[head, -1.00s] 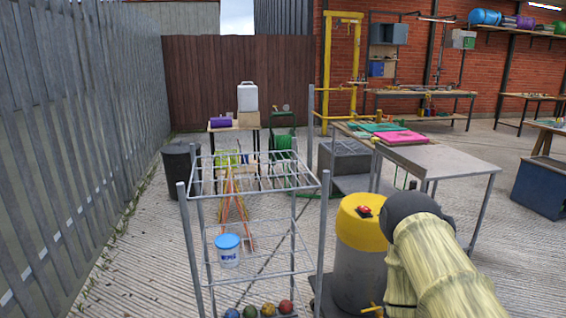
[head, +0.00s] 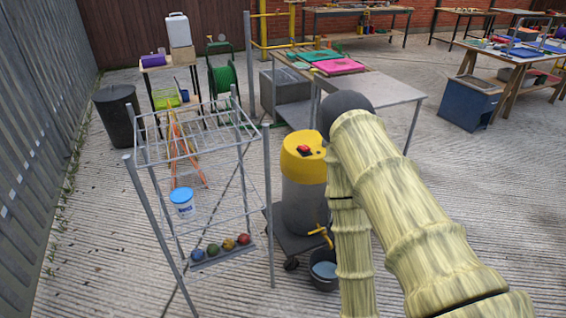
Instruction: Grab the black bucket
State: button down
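A small black bucket (head: 323,281) stands on the ground at the lower middle of the head view. It is below a yellow tap (head: 322,235) on a grey barrel with a yellow top (head: 304,157). Something bluish shows inside the bucket. My arm, pale yellow with a bamboo-like surface, passes just right of the bucket and runs down out of the picture. My gripper is outside the frame, so its state does not show.
The barrel stands on a dark wheeled base (head: 297,240). A larger dark bin (head: 115,118) is farther back. Concrete ground is open in front and right.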

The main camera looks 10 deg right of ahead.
aim_at(323, 263)
jog(key=u, duration=0.15)
jog(key=k, duration=0.35)
jog(key=u, duration=0.05)
jog(key=i, duration=1)
jog(key=z, duration=1.05)
